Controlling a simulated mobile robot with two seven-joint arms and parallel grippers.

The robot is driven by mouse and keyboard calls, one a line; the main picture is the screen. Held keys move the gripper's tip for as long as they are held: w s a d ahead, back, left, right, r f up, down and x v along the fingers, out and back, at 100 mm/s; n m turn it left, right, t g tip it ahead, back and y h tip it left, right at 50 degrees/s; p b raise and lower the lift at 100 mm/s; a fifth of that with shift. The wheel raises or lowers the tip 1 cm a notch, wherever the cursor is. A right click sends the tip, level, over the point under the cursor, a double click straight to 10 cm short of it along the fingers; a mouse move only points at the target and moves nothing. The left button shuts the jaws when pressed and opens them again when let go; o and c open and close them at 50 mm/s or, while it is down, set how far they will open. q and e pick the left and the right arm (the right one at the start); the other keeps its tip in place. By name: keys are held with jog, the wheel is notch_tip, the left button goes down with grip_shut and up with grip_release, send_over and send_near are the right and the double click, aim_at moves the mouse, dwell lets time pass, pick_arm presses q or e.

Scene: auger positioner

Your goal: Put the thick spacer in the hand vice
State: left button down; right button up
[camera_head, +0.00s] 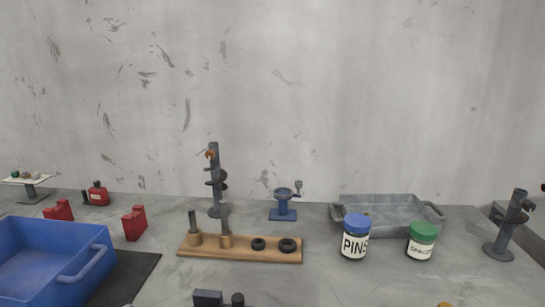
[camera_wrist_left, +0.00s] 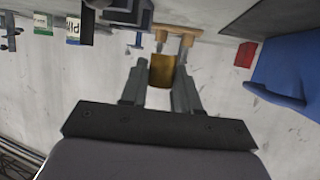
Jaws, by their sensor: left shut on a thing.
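In the left wrist view, my left gripper (camera_wrist_left: 160,95) is shut on a gold-yellow piece (camera_wrist_left: 162,70), which looks like the thick spacer. The piece sits between the two fingers, and its far end is uncovered. Neither gripper shows in the head view. A dark block with a round knob (camera_head: 208,298), possibly the hand vice, is cut off by the bottom edge of the head view. Dark parts (camera_wrist_left: 125,12) at the top of the wrist view may be the same thing; I cannot tell for sure.
A wooden rack (camera_head: 270,253) with posts and black rings stands mid-table. Around it are a blue bin (camera_head: 85,240), red blocks (camera_head: 134,224), a blue stand (camera_head: 283,213), a grey tray (camera_head: 385,203), a PINS jar (camera_head: 355,237), a green-lidded jar (camera_head: 421,243) and dark stands (camera_head: 499,248). Front centre-right is mostly clear.

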pick_arm(q)
jog(key=shift+s+d+f+n+t+y, duration=0.1)
jog(key=shift+d+f+n+t+y, duration=0.05)
jog(key=shift+d+f+n+y, duration=0.4)
jog(key=shift+s+d+f+n+t+y, duration=0.1)
jog(key=shift+d+f+n+t+y, duration=0.15)
jog(key=shift+n+y, duration=0.35)
jog(key=shift+s+d+n+y, duration=0.2)
jog(key=shift+n+y, duration=0.25)
jog(key=shift+y, duration=0.2)
jog(key=shift+s+d+n+y, duration=0.15)
jog(key=shift+n+y, duration=0.25)
jog(key=shift+y, duration=0.2)
jog(key=shift+w+a+r+m+h, duration=0.1)
jog(key=shift+w+a+m+h, duration=0.25)
jog(key=shift+m+h, duration=0.3)
jog(key=shift+w+a+r+m+h, duration=0.15)
jog(key=shift+a+m+h, duration=0.25)
jog(key=shift+m+h, duration=0.25)
jog(key=shift+w+a+r+m+g+h, duration=0.1)
jog(key=shift+a+r+m+g+h, duration=0.25)
jog(key=shift+m+h, duration=0.35)
notch_tip(320, 180, up, 12)
jog(key=a+m+g+h, duration=0.2)
jog(key=m+h, duration=0.1)
jog(key=h, duration=0.1)
jog(key=shift+s+a+m+h, duration=0.2)
jog(key=shift+m+h, duration=0.1)
jog(key=shift+m, duration=0.1)
